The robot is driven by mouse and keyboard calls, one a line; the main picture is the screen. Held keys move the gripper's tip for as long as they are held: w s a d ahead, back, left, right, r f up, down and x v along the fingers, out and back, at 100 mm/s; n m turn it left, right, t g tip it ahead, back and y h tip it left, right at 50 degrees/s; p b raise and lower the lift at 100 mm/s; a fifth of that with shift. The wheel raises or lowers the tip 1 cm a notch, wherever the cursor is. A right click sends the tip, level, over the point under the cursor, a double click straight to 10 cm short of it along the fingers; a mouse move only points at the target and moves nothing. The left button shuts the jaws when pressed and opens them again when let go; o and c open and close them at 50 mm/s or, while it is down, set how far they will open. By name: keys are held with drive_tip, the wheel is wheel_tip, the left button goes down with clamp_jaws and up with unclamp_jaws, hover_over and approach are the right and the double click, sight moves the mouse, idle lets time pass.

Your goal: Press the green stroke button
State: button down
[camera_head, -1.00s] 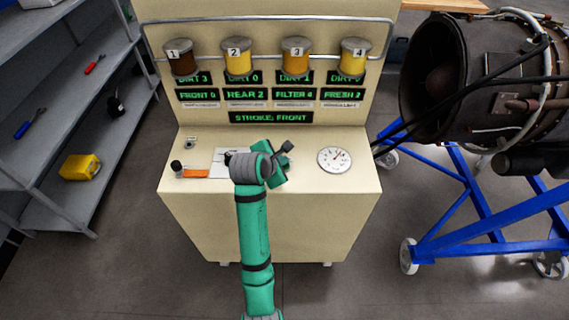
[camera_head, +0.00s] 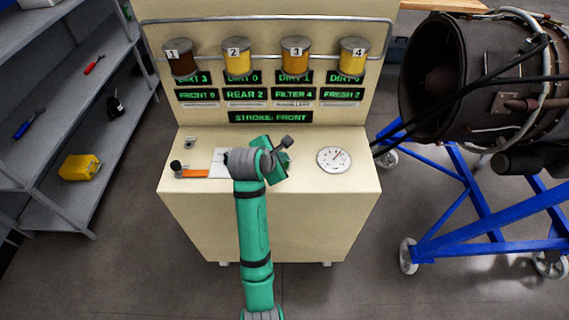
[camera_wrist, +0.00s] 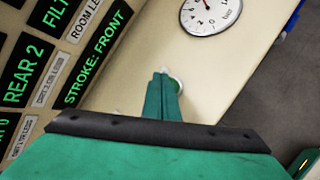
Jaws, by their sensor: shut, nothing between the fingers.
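The green stroke button (camera_wrist: 177,87) shows in the wrist view as a green patch with a pale rim on the cream console top. It is partly hidden behind my gripper (camera_wrist: 163,74), whose fingers are shut and empty. The fingertips overlap the button's left side in this view; I cannot tell whether they touch it. In the head view my arm covers the button area. The display on the console's upright panel (camera_head: 270,117) reads STROKE: FRONT.
A round gauge (camera_head: 334,159) lies right of my gripper on the console top. A black-knobbed lever (camera_head: 176,166) with an orange strip stands at the left. Several numbered jars hang above the displays. A turbine (camera_head: 480,85) on a blue stand is at the right, shelves (camera_head: 60,120) at the left.

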drive_tip(key=shift+r, duration=2.5)
drive_tip(key=shift+w, duration=0.1)
